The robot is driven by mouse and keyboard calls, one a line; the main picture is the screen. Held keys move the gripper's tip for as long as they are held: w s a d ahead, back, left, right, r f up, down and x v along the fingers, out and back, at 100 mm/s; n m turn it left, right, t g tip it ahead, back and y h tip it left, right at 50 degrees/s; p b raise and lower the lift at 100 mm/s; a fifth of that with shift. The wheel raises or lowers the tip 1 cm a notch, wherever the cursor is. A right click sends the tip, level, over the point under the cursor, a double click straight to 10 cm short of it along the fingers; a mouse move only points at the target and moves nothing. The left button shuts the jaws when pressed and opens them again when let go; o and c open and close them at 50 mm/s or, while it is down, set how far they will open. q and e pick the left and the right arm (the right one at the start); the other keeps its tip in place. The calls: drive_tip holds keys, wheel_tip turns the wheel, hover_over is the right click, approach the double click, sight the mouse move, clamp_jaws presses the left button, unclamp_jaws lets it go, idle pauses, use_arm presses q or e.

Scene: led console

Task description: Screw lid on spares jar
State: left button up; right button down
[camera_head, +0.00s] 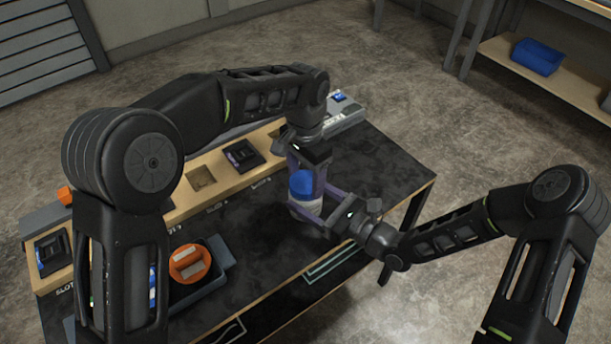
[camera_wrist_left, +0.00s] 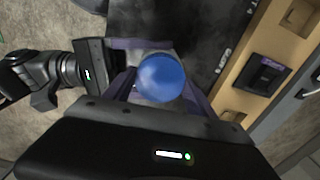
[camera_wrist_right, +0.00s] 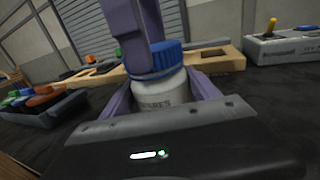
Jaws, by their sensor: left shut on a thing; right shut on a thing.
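The spares jar (camera_wrist_right: 165,90) is a pale, clear-looking jar with lettering on its side. It stands upright on the dark table. The blue lid (camera_wrist_right: 153,60) sits on top of the jar's mouth; I cannot tell whether it is threaded on. In the left wrist view the lid (camera_wrist_left: 160,77) is seen from above, round and blue. My left gripper (camera_head: 304,183) comes down from above and is shut on the lid. My right gripper (camera_head: 322,212) reaches in level from the right and is shut on the jar body, below the lid.
A wooden slotted rack (camera_head: 202,180) runs along the table's far side, holding dark modules (camera_head: 243,155). A grey tray (camera_head: 215,277) with an orange round item (camera_head: 189,264) is at front left. A grey control box (camera_wrist_right: 285,45) stands behind. The table's right part is clear.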

use_arm(q)
drive_tip(key=m, duration=0.5)
drive_tip(key=shift+m, duration=0.4)
drive_tip(key=m, duration=2.4)
drive_tip(key=shift+f, duration=0.1)
drive_tip(key=m, duration=0.4)
drive_tip(key=shift+m, duration=0.4)
